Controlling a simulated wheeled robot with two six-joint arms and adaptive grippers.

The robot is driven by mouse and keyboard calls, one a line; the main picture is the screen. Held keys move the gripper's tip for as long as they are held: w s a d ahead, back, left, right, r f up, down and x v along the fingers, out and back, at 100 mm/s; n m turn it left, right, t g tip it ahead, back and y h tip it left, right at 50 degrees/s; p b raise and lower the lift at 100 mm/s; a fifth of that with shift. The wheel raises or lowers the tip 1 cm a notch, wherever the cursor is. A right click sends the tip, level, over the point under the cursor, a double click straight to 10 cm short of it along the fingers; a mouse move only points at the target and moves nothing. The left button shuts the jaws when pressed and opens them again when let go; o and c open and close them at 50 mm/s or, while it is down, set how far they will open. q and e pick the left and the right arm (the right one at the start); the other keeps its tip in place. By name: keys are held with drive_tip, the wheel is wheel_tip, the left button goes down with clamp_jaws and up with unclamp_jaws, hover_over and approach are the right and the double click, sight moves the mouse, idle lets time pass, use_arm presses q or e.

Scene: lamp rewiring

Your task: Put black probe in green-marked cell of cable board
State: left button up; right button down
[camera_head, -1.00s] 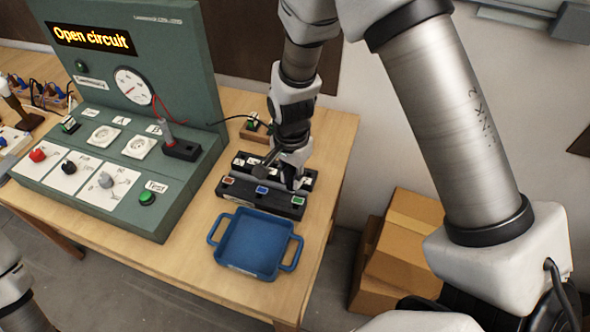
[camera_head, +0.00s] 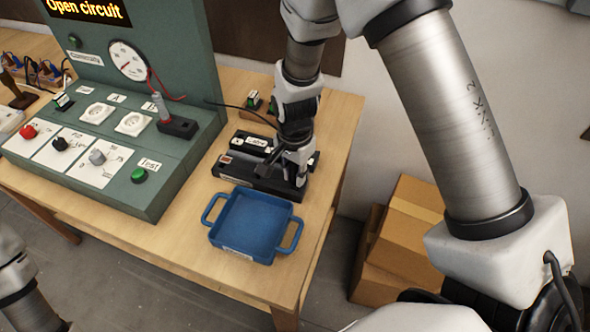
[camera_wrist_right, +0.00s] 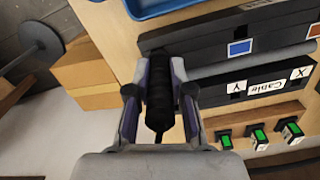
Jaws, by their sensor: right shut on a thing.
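The black probe (camera_wrist_right: 160,95) is clamped between the fingers of my right gripper (camera_wrist_right: 160,68) in the right wrist view, its thin cable trailing back. In the head view my right gripper (camera_head: 294,172) is over the right end of the black cable board (camera_head: 260,181). The red mark (camera_head: 226,159) shows at the board's left. The blue mark (camera_wrist_right: 239,48) shows in the wrist view. The green mark is hidden in both views, behind the gripper or probe. I cannot tell whether the probe touches the board. My left gripper is out of view.
A blue tray (camera_head: 252,226) stands just in front of the board. Small green-topped terminals (camera_head: 254,101) sit behind the board. Cardboard boxes (camera_head: 405,240) stand on the floor at the right.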

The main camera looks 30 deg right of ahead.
drive_tip(key=shift+f, duration=0.3)
drive_tip(key=shift+p, duration=0.3)
idle(0.4)
drive_tip(key=shift+f, duration=0.5)
idle(0.8)
drive_tip(key=c, duration=1)
unclamp_jaws()
drive_tip(key=shift+o, duration=0.2)
